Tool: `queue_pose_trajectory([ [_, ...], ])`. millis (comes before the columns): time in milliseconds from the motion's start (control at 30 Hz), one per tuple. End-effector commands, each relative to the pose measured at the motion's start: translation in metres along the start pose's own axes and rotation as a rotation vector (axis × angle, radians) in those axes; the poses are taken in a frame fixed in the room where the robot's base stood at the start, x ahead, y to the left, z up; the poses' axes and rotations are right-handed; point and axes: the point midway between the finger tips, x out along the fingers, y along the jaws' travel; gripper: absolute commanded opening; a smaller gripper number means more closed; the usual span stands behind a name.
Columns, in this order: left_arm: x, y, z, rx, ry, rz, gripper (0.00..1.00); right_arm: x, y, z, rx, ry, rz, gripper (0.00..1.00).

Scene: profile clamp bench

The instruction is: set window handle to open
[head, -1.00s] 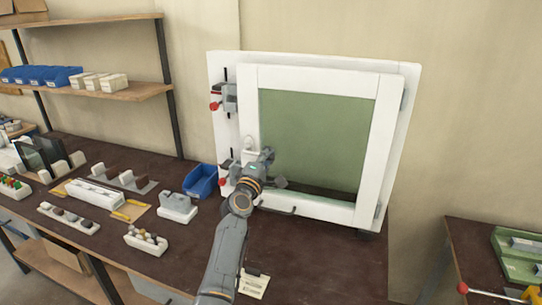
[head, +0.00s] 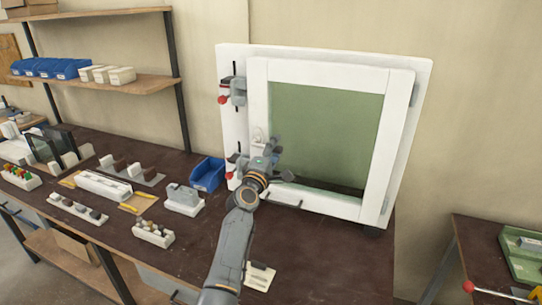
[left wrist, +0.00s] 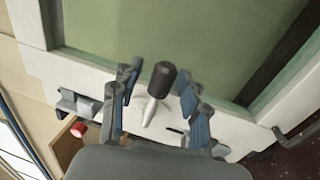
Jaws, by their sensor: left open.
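The window (head: 395,150) is a white frame with a green pane, standing upright on the dark bench. Its handle shows in the left wrist view, with a black grip (left wrist: 163,76) and a silver stem (left wrist: 149,110), in front of the white frame's edge. My left gripper (head: 268,152) is at the lower left of the window in the head view and hides most of the handle there. In the left wrist view my left gripper (left wrist: 160,78) is open, with one blue-grey finger on each side of the handle. I cannot tell whether either finger touches it. My right gripper is out of view.
Clamps with red knobs (head: 222,100) sit along the window's left side. A dark bar (head: 283,203) sticks out below the sash. A blue bin (head: 208,174) and white parts holders (head: 183,203) stand to the left on the bench. The bench front right is clear.

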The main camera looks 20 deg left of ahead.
Motion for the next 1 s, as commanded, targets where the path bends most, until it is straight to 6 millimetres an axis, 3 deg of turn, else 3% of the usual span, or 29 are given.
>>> queue_pose_trajectory([
  [167,-0.018,-0.001,0.000,-0.002,0.001,-0.001,0.44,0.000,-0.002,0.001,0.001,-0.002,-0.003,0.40],
  [633,-0.103,-0.002,-0.002,0.000,0.003,-0.004,0.44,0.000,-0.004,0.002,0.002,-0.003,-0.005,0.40],
  [800,-0.117,-0.001,-0.002,-0.001,0.003,-0.002,0.44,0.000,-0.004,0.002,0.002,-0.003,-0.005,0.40],
  [1000,-0.119,-0.002,-0.002,-0.001,0.002,-0.002,0.44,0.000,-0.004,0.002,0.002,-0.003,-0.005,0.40],
])
